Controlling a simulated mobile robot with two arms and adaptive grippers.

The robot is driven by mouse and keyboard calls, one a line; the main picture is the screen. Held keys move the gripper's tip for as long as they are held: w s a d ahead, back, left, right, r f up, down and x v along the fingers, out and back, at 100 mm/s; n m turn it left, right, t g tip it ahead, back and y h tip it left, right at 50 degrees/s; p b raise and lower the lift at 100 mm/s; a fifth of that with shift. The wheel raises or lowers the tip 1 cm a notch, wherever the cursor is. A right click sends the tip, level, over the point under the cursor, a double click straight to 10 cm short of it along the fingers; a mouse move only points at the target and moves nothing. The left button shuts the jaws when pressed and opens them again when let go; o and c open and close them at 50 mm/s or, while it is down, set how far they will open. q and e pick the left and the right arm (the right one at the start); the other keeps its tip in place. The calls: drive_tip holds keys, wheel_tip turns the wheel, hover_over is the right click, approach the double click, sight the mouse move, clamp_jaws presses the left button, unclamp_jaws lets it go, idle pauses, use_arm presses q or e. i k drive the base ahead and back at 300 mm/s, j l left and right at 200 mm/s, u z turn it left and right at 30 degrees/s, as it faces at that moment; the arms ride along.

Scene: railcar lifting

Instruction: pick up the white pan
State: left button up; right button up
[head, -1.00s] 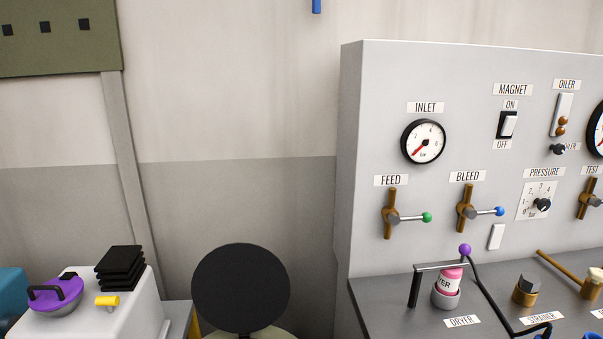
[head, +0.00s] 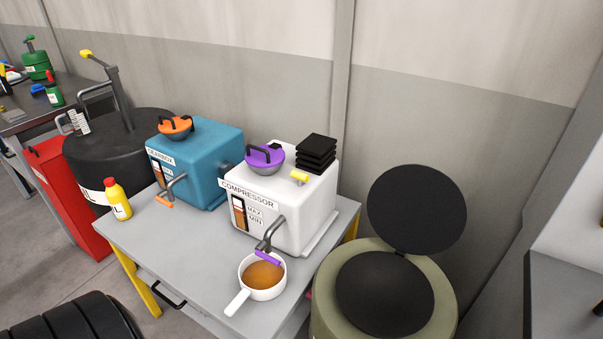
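The white pan (head: 246,291) sits on the front right part of the grey table in the head view, below the spout of the white compressor box (head: 296,222). It holds a brown-orange liquid. Its white handle points down and to the left, towards the table's front edge. A purple-handled spout (head: 268,257) hangs just over the pan's rim; I cannot tell if they touch. Neither of my grippers is in view.
The grey table (head: 131,239) also bears a blue gearbox box (head: 213,166) and a yellow bottle (head: 118,200). An olive bin (head: 322,296) with its lid raised stands close to the table's right. A black tyre-like object (head: 72,325) is at bottom left.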

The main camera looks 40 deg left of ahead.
sight(261, 280)
drive_tip(key=u, duration=1.5)
